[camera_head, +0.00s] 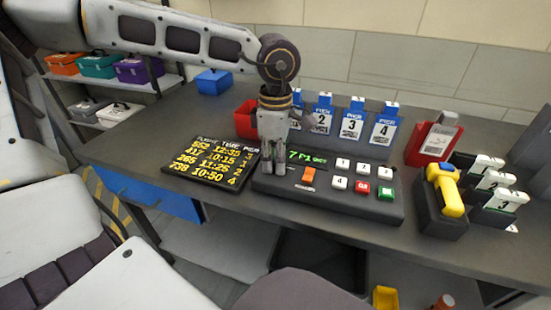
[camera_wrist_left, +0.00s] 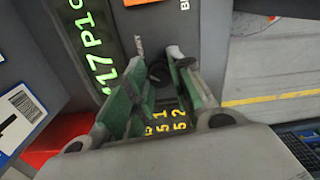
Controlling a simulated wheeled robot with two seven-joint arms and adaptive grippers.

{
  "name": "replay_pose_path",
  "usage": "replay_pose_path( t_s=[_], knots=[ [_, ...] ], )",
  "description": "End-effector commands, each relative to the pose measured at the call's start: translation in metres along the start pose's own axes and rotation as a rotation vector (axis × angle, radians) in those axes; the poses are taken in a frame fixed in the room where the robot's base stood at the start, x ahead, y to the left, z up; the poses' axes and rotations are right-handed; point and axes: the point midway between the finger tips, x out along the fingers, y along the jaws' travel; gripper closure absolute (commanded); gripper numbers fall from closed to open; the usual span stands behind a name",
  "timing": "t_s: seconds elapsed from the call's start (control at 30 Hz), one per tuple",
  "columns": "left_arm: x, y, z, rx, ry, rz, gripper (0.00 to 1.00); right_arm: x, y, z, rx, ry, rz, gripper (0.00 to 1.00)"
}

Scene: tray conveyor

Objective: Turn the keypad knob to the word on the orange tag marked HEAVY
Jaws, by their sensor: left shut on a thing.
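The keypad (camera_head: 330,205) is a dark sloped box on the counter with a green-lit display (camera_head: 306,157) and several white, red and green keys. My left gripper (camera_head: 273,168) points down at the keypad's left end and covers that part in the head view. In the left wrist view, a dark round knob (camera_wrist_left: 158,72) sits between the fingers of my left gripper (camera_wrist_left: 160,85), which is shut on it. My right gripper is out of view.
A black board with yellow flight lines (camera_head: 210,163) lies left of the keypad. Blue numbered holders (camera_head: 352,122) stand behind it. A yellow handheld device (camera_head: 447,190) sits in a dark stand at right. A red bin (camera_head: 245,118) is behind the gripper.

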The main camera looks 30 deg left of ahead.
Motion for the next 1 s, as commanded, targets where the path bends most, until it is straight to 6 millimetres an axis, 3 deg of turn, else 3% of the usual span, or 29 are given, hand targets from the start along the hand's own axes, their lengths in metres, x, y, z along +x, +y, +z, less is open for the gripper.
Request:
replay_pose_path(
  t_s=[0.27, 0.8, 0.83, 1.0],
  knots=[
    [0.000, 0.000, 0.000, 0.115, -0.001, 0.001, 1.00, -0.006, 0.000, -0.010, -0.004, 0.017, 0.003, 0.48],
    [0.000, 0.000, 0.000, 0.148, 0.000, 0.000, 1.00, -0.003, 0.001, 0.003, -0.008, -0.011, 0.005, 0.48],
    [0.000, 0.000, 0.000, 0.148, 0.000, 0.000, 0.76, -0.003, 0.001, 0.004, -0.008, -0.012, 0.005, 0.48],
    [0.000, 0.000, 0.000, 0.147, 0.000, 0.000, 0.54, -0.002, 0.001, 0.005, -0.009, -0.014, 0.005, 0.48]
  ],
)
